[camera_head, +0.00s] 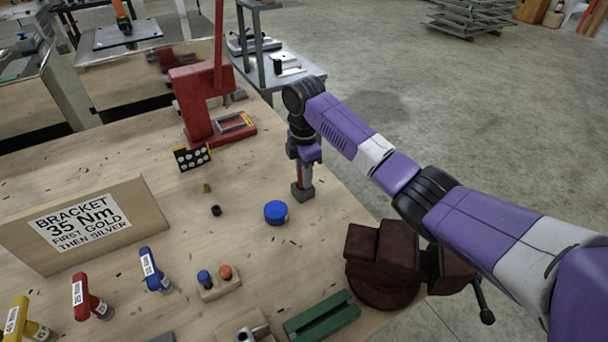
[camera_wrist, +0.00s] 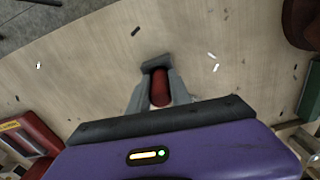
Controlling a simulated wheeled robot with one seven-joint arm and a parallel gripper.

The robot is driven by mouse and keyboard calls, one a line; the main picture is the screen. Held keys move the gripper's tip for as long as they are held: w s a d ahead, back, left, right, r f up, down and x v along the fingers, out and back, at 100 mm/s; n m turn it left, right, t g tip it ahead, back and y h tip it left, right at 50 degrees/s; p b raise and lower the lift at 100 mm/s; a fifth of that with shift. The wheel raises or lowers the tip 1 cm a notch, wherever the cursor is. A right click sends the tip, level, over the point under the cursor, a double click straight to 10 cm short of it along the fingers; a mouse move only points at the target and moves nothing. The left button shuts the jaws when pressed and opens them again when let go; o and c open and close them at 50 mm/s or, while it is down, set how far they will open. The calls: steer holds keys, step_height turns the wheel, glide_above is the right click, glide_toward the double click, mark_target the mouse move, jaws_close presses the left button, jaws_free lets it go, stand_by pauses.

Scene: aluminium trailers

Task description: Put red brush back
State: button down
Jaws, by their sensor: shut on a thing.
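The red brush (camera_head: 302,191) has a red handle and a grey block-shaped head. My gripper (camera_head: 301,165) points down at the right part of the wooden bench, shut around the handle. The brush is upright with its head at the lower end; I cannot tell if the head touches the bench. In the wrist view the brush's red handle (camera_wrist: 159,90) lies between the two grey fingers of my gripper (camera_wrist: 160,82), with the grey head beyond it. Part of the handle is hidden by the gripper.
A blue round tin (camera_head: 276,212) is left of the brush. A dark red vice (camera_head: 383,265) stands at the bench edge, near my arm. A red press (camera_head: 195,105) is behind, a green tray (camera_head: 322,317) in front.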

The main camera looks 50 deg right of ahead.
steer(key=shift+f, duration=0.2)
steer(key=c, duration=1.2)
jaws_free()
step_height(320, 180, up, 12)
steer(key=shift+r, duration=0.1)
